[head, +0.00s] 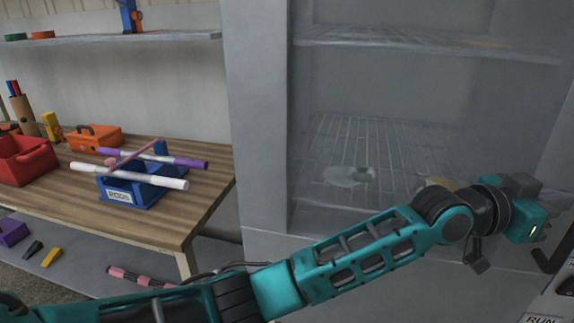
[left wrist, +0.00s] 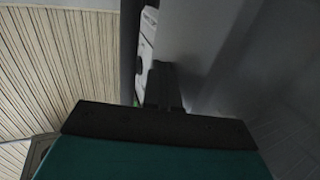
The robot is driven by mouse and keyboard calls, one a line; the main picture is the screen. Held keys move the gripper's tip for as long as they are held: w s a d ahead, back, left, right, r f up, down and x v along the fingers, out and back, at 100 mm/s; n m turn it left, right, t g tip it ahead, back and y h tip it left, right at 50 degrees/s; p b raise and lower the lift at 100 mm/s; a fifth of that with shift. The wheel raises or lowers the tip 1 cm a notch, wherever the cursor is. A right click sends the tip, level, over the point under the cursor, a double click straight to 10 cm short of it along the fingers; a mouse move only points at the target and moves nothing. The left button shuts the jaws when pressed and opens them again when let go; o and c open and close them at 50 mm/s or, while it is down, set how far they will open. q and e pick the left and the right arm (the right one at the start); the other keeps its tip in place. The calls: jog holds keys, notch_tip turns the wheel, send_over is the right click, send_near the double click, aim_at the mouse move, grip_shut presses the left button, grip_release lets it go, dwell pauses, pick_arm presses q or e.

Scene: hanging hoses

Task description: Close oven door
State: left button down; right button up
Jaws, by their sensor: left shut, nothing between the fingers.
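The oven is a tall grey cabinet (head: 258,120) filling the middle and right of the head view, with wire racks inside. A pale panel with a black handle and the label "RUN" (head: 543,319) shows at the lower right edge; I cannot tell for sure whether it is the oven door. My left arm reaches across the front of the oven to the right, with its gripper near the right edge. In the left wrist view the left gripper (left wrist: 164,77) is shut and empty, beside a grey flat surface (left wrist: 205,45). Contact is unclear. My right gripper is not in view.
A wooden table (head: 190,205) stands left of the oven with a blue rack (head: 145,190), white and purple rods, a red bin (head: 25,160) and an orange toolbox (head: 95,138). A wall shelf (head: 110,40) is above it. Several small items lie below the table.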

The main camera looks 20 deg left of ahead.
pick_arm(q)
jog(key=shift+w+a+r, duration=0.15)
jog(key=shift+a, duration=0.05)
dwell(0.6)
jog(key=shift+a, duration=0.1)
jog(key=s+v, duration=0.1)
jog(key=v, duration=1.1)
jog(key=s+a+f+n+t+y, duration=0.15)
jog(key=a+f+n+y, duration=0.25)
jog(key=a+f, duration=0.5)
jog(key=s+a+f+n+t+y, duration=0.15)
jog(key=a+f+n+y, duration=0.25)
jog(key=f, duration=1)
jog(key=s+a+f+n+g+y, duration=0.1)
jog(key=s+a+f+y, duration=0.4)
jog(key=s+a+f, duration=0.7)
notch_tip(320, 180, down, 3)
jog(key=shift+s+a+r, duration=0.15)
jog(key=shift+s+a, duration=0.05)
jog(key=shift+s, duration=0.55)
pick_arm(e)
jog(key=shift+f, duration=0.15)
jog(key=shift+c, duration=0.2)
